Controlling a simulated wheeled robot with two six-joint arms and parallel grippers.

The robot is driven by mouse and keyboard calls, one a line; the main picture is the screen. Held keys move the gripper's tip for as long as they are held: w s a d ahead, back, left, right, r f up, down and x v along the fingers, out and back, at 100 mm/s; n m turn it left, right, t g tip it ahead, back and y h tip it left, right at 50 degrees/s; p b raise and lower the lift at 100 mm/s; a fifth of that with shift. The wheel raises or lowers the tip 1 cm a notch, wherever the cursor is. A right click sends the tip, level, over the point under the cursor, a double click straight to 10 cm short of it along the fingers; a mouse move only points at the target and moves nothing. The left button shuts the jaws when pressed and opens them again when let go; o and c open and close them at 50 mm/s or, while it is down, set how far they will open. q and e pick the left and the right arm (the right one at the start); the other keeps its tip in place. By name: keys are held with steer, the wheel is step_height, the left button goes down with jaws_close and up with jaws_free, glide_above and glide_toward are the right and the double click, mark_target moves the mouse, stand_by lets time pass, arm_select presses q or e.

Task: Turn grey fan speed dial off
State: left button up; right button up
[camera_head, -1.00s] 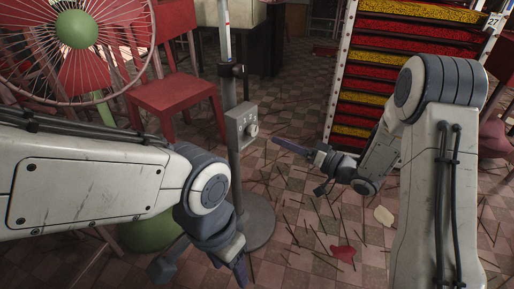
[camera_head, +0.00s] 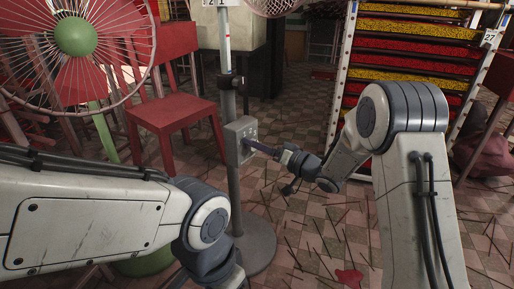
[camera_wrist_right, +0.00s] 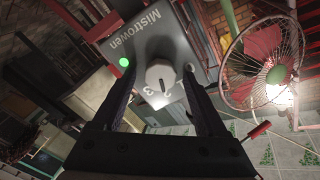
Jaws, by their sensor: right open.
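The grey control box (camera_head: 236,143) is on the pole of the fan stand. In the right wrist view the box (camera_wrist_right: 150,40) reads "Mistrowen". Its light grey round dial (camera_wrist_right: 160,74) has a dark slot that points towards the numbers, near the 2. My right gripper (camera_head: 251,143) is at the box front, its finger covering the dial in the head view. In the wrist view its two open fingers stand either side of the dial; I cannot tell whether they touch it. My left gripper's wrist (camera_head: 208,260) is low in the head view, its fingers mostly cut off.
A red chair (camera_head: 172,115) and a pink-rimmed fan (camera_head: 76,36) stand left of the pole. A rack of red and yellow trays (camera_head: 410,55) stands at the right. The tiled floor (camera_head: 330,215) is scattered with thin sticks. A small green light (camera_wrist_right: 124,62) glows on the box.

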jaws_close()
steer(key=shift+n, duration=0.3)
steer(key=shift+s+f+n+b, duration=0.1)
steer(key=shift+n+b, duration=0.2)
steer(key=shift+n, duration=3.5)
steer(key=shift+s+n+b, duration=0.1)
steer(key=shift+n+b, duration=0.2)
steer(key=shift+n, duration=3.5)
